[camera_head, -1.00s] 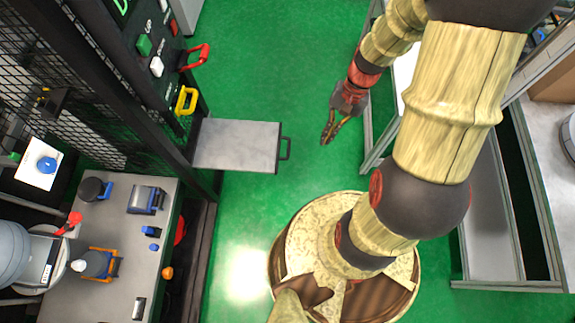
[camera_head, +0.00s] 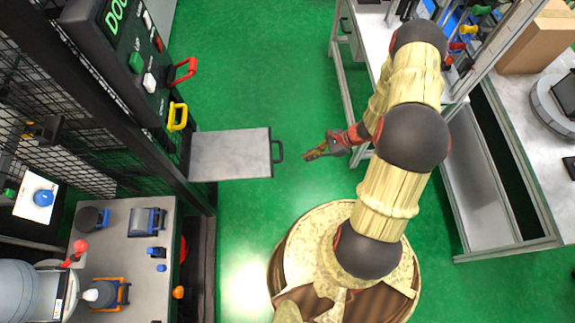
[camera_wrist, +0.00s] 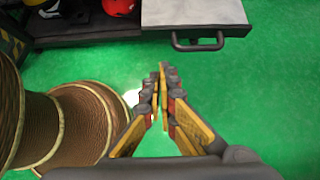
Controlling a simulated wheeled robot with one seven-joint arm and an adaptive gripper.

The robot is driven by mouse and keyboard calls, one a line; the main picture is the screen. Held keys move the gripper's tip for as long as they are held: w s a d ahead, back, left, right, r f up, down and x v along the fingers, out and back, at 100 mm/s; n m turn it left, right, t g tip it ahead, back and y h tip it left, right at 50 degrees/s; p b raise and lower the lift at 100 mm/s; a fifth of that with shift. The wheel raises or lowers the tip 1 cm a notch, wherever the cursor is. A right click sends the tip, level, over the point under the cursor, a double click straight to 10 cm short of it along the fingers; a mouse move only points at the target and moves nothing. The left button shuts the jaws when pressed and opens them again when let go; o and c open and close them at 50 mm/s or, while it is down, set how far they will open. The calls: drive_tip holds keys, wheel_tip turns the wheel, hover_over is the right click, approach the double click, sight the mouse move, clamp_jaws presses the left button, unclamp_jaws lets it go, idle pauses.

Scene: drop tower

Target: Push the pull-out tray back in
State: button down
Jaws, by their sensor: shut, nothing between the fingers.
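The pull-out tray (camera_head: 231,154) is a flat grey plate sticking out to the right from the dark mesh tower. Its dark handle (camera_head: 278,151) is at its right end. My gripper (camera_head: 307,157) is a short way right of the handle, apart from it and pointing left at it. In the wrist view the tray (camera_wrist: 190,12) is at the top, with its handle (camera_wrist: 198,42) beyond the fingertips (camera_wrist: 160,68). The fingers are shut with nothing between them. The tray's inner end is hidden at the tower.
The tower's control panel (camera_head: 135,45) with red and yellow handles stands behind the tray. A grey bench (camera_head: 125,245) with small devices is at lower left. A white-topped table (camera_head: 375,35) is at upper right. Green floor (camera_head: 255,75) is clear around the tray.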

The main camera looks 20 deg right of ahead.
drive_tip(key=a+r+b+x, duration=0.2)
drive_tip(key=b+x, duration=0.1)
drive_tip(key=x, duration=0.9)
drive_tip(key=shift+w+a+f, duration=0.2)
drive_tip(key=shift+w+f, duration=0.05)
drive_tip(key=shift+w, duration=0.15)
